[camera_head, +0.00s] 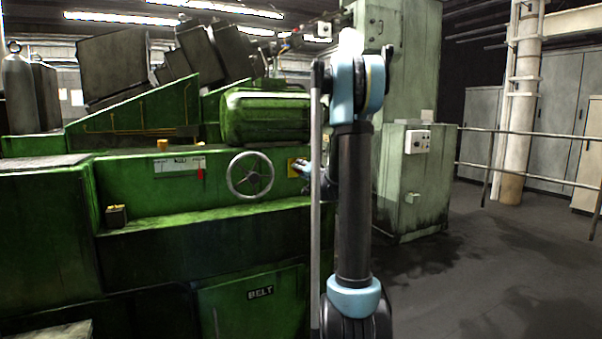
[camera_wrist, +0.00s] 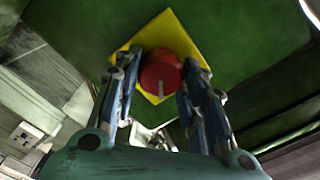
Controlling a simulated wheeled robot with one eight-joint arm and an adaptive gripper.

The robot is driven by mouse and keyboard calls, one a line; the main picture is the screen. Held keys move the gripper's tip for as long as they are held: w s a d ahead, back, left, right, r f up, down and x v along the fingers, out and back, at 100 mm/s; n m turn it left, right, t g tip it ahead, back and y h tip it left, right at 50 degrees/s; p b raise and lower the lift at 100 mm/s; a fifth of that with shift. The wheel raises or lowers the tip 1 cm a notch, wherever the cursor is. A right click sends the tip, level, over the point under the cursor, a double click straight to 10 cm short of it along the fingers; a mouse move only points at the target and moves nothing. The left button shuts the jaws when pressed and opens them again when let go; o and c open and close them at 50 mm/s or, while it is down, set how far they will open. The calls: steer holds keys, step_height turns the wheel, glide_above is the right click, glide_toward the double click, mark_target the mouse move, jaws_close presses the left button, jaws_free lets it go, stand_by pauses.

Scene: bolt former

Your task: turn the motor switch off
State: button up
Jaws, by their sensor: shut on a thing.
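The motor switch is a round red knob (camera_wrist: 161,75) with a pale line on its face, in the wrist view. It sits on a yellow plate (camera_wrist: 178,31) fixed to the green machine (camera_head: 130,186). In the head view the yellow plate (camera_head: 293,168) shows to the right of the handwheel, partly behind my gripper, and the knob is hidden there. My gripper (camera_wrist: 160,78) has one finger on each side of the red knob and is shut on it. My gripper (camera_head: 304,172) also shows in the head view, at the plate.
A spoked handwheel (camera_head: 250,175) stands just left of the plate. A green motor housing (camera_head: 265,119) is above it. A pale cabinet (camera_head: 411,178) with a switch box stands to the right. The floor (camera_head: 490,262) at the right is open, with a railing (camera_head: 530,177) behind.

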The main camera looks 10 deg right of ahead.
steer(key=m, duration=0.5)
steer(key=shift+d+f+m, duration=0.15)
steer(key=shift+d+m, duration=0.05)
steer(key=shift+m, duration=0.1)
steer(key=m, duration=0.5)
steer(key=shift+f, duration=0.1)
steer(key=shift+a, duration=0.1)
steer(key=o, duration=1.1)
steer(key=v, duration=1.2)
